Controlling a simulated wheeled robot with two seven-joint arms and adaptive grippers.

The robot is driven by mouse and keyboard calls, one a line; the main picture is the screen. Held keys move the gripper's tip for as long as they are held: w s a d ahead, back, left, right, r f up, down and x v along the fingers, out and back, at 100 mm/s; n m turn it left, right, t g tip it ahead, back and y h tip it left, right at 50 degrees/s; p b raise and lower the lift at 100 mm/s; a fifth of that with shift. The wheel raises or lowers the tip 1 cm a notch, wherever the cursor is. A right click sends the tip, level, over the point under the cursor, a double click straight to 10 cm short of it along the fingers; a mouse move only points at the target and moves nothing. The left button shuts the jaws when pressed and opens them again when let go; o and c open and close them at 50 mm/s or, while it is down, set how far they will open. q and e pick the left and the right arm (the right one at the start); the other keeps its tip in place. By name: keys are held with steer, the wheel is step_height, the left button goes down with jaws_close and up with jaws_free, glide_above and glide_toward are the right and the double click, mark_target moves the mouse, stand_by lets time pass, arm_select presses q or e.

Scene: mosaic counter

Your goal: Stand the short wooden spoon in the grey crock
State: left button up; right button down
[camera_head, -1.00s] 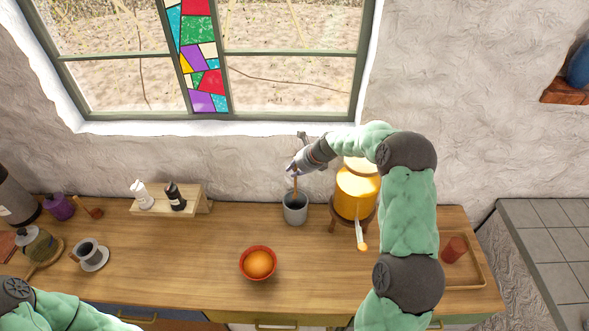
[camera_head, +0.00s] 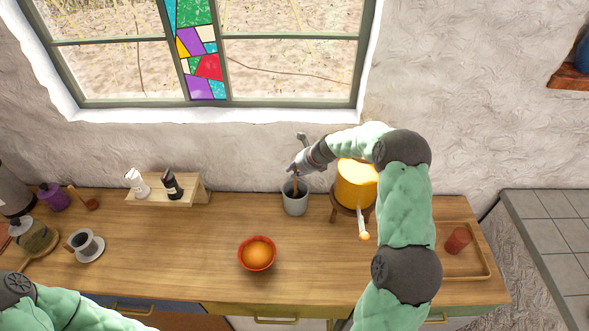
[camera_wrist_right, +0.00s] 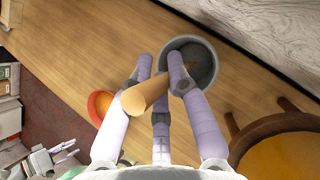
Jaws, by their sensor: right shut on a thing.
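The grey crock (camera_head: 295,207) stands upright at the back of the counter, near the wall. My right gripper (camera_head: 296,172) is just above its mouth, shut on the short wooden spoon (camera_head: 295,187). The spoon points down, and its lower part is hidden in the crock's mouth. Whether the spoon touches the crock's bottom cannot be seen. My left gripper is out of view; only part of my left arm shows.
A yellow dispenser (camera_head: 356,187) on a wooden stand is close to the crock's right. A red bowl (camera_head: 257,262) with an orange item is in front. A small rack (camera_head: 155,196) with two shakers stands to the left. The counter between rack and bowl is clear.

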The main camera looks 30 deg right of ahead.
steer(key=shift+f, duration=0.35)
steer(key=c, duration=1.1)
jaws_free()
step_height(320, 180, up, 10)
steer(key=shift+r, duration=0.1)
steer(key=shift+f, duration=0.2)
